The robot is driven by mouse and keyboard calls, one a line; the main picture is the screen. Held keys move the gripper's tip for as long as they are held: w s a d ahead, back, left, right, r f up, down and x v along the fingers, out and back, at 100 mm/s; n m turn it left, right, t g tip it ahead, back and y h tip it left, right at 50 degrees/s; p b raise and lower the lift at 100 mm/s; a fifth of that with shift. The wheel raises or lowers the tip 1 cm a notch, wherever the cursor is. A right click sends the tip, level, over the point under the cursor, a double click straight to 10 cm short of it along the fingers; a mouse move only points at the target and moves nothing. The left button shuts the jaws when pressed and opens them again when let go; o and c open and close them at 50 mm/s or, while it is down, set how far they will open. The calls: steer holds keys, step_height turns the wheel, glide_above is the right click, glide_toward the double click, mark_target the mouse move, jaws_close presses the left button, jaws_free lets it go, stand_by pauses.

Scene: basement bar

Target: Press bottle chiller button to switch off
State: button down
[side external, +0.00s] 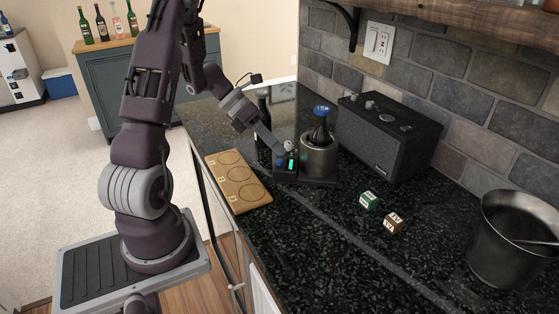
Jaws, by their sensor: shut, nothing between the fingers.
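The bottle chiller (320,158) is a grey cylinder on a dark base, standing on the black counter. A dark bottle with a blue cap (321,122) stands in it. A small control box (285,166) with a lit green-blue display sits at the left of the cylinder on the same base. My gripper (289,147) is shut and empty. Its tip is at the top of the control box, pointing down at a slant. I cannot tell whether it touches the box. The button is not clearly visible; the fingertips may cover it.
A wooden board with three circles (238,181) lies left of the chiller. A black speaker (386,136) stands behind it at the right. Green (369,200) and brown (393,222) dice lie in front. A metal bucket (512,240) stands at far right. Another dark bottle (263,108) is behind my gripper.

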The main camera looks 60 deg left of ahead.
mark_target(276, 164)
steer(key=shift+f, duration=0.35)
steer(key=shift+f, duration=0.4)
stand_by(0.5)
steer(key=shift+r, duration=0.8)
step_height(276, 164, up, 5)
steer(key=shift+r, duration=0.1)
stand_by(0.4)
stand_by(0.5)
